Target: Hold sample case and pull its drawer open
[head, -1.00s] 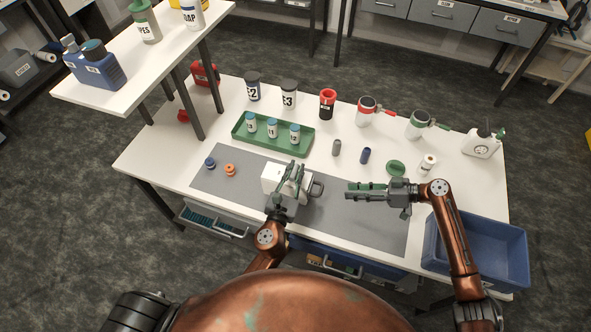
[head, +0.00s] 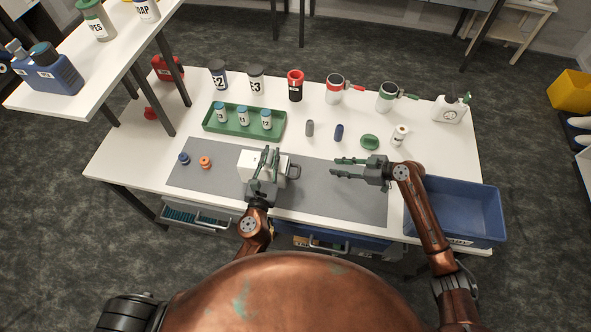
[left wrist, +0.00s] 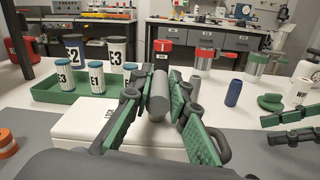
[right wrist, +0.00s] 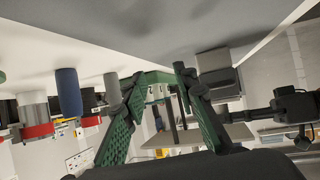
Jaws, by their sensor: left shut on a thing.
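The sample case (head: 253,162) is a white box on the grey mat, with its dark drawer handle (head: 294,171) on the right side. The left wrist view shows the white top (left wrist: 78,117) under the fingers and the handle (left wrist: 222,148) at the right. My right gripper (head: 336,167) is open and empty, to the right of the handle and apart from it. The right wrist view shows its spread fingers (right wrist: 160,88) with the shaded case (right wrist: 214,62) beyond them. The drawer appears closed.
A grey vial (head: 310,128) and a blue vial (head: 339,132) stand behind the mat. A green tray (head: 211,123) with vials is at the back left. Two small stoppers lie left of the case. A blue bin (head: 460,200) is at the right. The mat's right part is clear.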

